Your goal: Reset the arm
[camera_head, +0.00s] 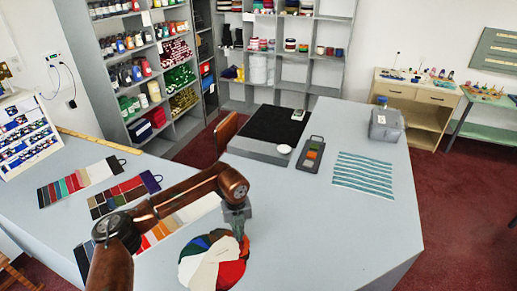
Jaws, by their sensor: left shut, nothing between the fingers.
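My left arm comes in from the lower left, and its brown links bend over the grey counter (340,240). My left gripper (239,232) points down, shut and empty, over the upper right part of a round fan of colour swatches (213,262). The fan has white, red, green, blue and dark pieces. I cannot tell whether the fingertips touch it. My forearm covers part of a swatch card behind it. My right gripper is not in view.
Swatch cards (75,183) lie at the left. The front right counter is clear.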

